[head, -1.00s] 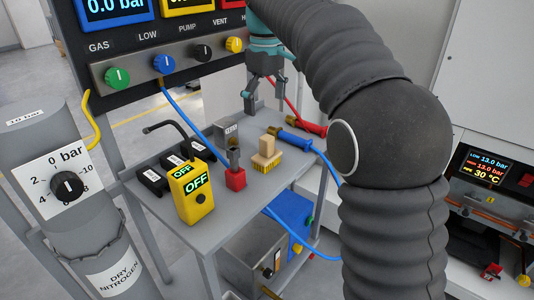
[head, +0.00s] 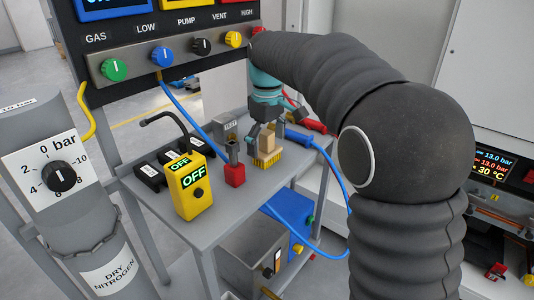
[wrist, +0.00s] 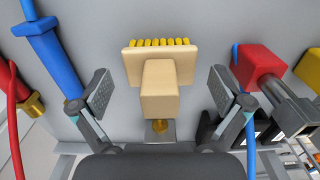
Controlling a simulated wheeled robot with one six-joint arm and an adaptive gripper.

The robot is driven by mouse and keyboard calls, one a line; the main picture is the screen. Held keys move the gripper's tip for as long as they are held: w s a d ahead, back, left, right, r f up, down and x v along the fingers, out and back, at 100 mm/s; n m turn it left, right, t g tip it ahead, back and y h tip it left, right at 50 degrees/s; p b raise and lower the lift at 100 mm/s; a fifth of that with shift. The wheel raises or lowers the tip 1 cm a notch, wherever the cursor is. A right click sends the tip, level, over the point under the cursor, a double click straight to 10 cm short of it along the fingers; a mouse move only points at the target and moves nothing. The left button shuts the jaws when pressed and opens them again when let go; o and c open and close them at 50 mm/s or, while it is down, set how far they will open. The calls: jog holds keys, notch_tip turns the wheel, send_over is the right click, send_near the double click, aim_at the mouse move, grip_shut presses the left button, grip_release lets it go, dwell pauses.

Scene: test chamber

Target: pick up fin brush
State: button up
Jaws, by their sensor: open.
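The fin brush (head: 268,147) stands on the grey cart top, with a pale wooden block handle and yellow bristles. In the wrist view the fin brush (wrist: 160,88) lies between the two open fingers, with a gap on each side and its bristles at the far end. My gripper (head: 267,132) is lowered over the brush from above in the head view. In the wrist view my gripper (wrist: 161,92) is open and holds nothing. The arm and fingers hide part of the brush's handle in the head view.
A red block with a dark fitting (head: 235,174) stands close left of the brush. A yellow detector (head: 190,185) is farther left. A blue hose fitting (wrist: 50,55) and a red hose (wrist: 10,110) lie on the brush's other side. The gauge panel (head: 160,60) rises behind.

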aim_at(267, 132)
jog(key=shift+f, duration=0.85)
jog(key=c, duration=1.1)
jog(key=shift+r, duration=0.15)
jog(key=shift+c, duration=0.2)
notch_tip(267, 132, up, 4)
jog(key=shift+r+p, duration=0.2)
jog(key=shift+p, duration=0.25)
jog(key=w+d+r, duration=0.1)
jog(key=d+r, duration=0.5)
jog(key=d, duration=0.5)
jog(key=shift+w+d+r+p, duration=0.2)
jog(key=shift+d+p, duration=0.1)
jog(key=shift+p, duration=0.15)
